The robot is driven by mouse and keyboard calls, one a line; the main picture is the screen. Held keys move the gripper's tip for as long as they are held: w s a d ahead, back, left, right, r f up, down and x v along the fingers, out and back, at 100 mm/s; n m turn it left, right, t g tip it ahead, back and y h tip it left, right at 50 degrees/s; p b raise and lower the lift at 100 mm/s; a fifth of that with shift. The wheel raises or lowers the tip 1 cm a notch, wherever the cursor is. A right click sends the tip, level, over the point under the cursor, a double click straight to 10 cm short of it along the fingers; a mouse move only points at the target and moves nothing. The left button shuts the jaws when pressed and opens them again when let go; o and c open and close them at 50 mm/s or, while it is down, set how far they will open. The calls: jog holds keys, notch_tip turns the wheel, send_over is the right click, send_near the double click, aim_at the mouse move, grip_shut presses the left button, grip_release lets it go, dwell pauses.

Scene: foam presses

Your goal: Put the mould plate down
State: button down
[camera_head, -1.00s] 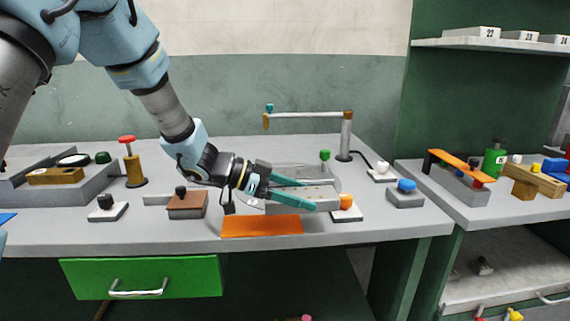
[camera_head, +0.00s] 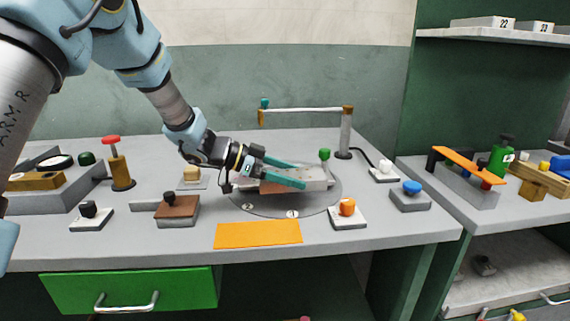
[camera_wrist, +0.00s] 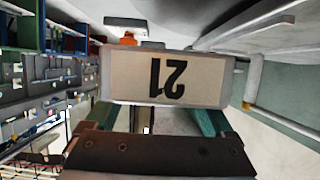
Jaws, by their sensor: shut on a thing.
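The mould plate (camera_head: 318,184) is a pale grey slab over the round grey disc (camera_head: 285,212) in the middle of the bench. My gripper (camera_head: 288,175) is shut on it, with teal fingers reaching in from the left. In the wrist view the plate (camera_wrist: 125,75) fills the middle between the fingers, its label "21" upside down. I cannot tell whether its underside touches the disc. Part of the plate is hidden by the fingers in the head view.
A post with a swing arm (camera_head: 345,130) and a green knob (camera_head: 324,154) stand behind the plate. An orange button box (camera_head: 347,215), an orange mat (camera_head: 257,234) and a brown block (camera_head: 177,212) lie near the disc. Numbered blocks (camera_head: 484,23) sit on the shelf.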

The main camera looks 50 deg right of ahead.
jog(key=w+d, duration=0.2)
jog(key=w+d+p, duration=0.1)
jog(key=w+d, duration=0.1)
jog(key=w, duration=0.1)
jog(key=w+d+p, duration=0.1)
jog(key=w+d, duration=0.2)
jog(key=shift+w+r, duration=0.1)
jog(key=shift+w, duration=0.15)
jog(key=shift+w+d+f+p, duration=0.2)
jog(key=shift+w+d+p, duration=0.35)
jog(key=shift+w, duration=0.1)
jog(key=shift+f+p, duration=0.3)
jog(key=shift+f, duration=0.4)
jog(key=shift+f+p, duration=0.3)
jog(key=shift+p, duration=0.15)
jog(key=shift+f, duration=0.35)
jog(key=shift+f, duration=0.1)
jog(key=shift+f, duration=0.1)
grip_release()
jog(key=shift+f, duration=0.1)
